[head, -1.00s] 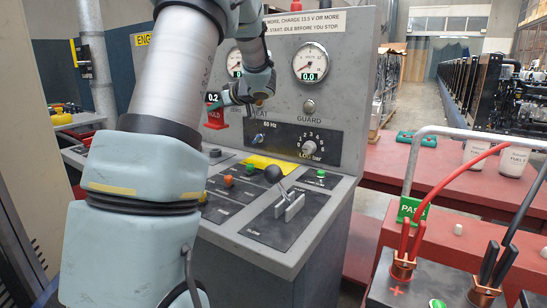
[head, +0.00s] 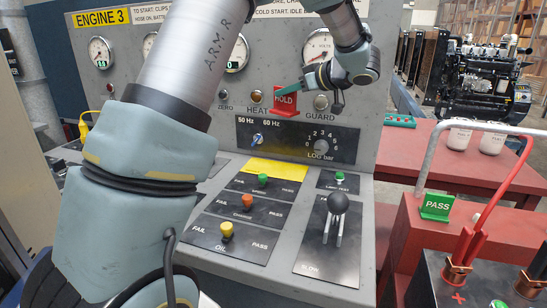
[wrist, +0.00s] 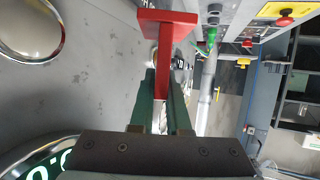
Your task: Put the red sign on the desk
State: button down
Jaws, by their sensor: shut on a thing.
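The red sign (head: 286,99), marked HOLD, is held upright in front of the desk's instrument panel, between the HEAT and GUARD labels. My gripper (head: 293,90) is shut on it, reaching in from the right. In the wrist view the two green fingers (wrist: 161,88) pinch the stem of the red sign (wrist: 165,25). The desk (head: 225,205) is a grey engine console with a sloped top carrying knobs and black plates. The sign is above this top and looks clear of it. My arm hides the desk's left part.
A yellow label (head: 276,167) lies at the back of the desk top. A black ball lever (head: 338,203) and colored knobs (head: 227,229) stick up from it. At right, a green PASS sign (head: 437,206) stands on a red cart (head: 420,240) with cables and a rail.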

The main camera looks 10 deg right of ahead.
notch_tip(320, 180, down, 18)
jog(key=shift+r+p, duration=0.25)
jog(key=shift+p, duration=1)
jog(key=shift+f, duration=0.2)
jog(key=c, duration=0.9)
grip_release()
jog(key=shift+r, duration=0.2)
jog(key=b+v, duration=0.2)
jog(key=v, duration=1)
jog(key=shift+b, duration=0.4)
jog(key=shift+f, duration=0.1)
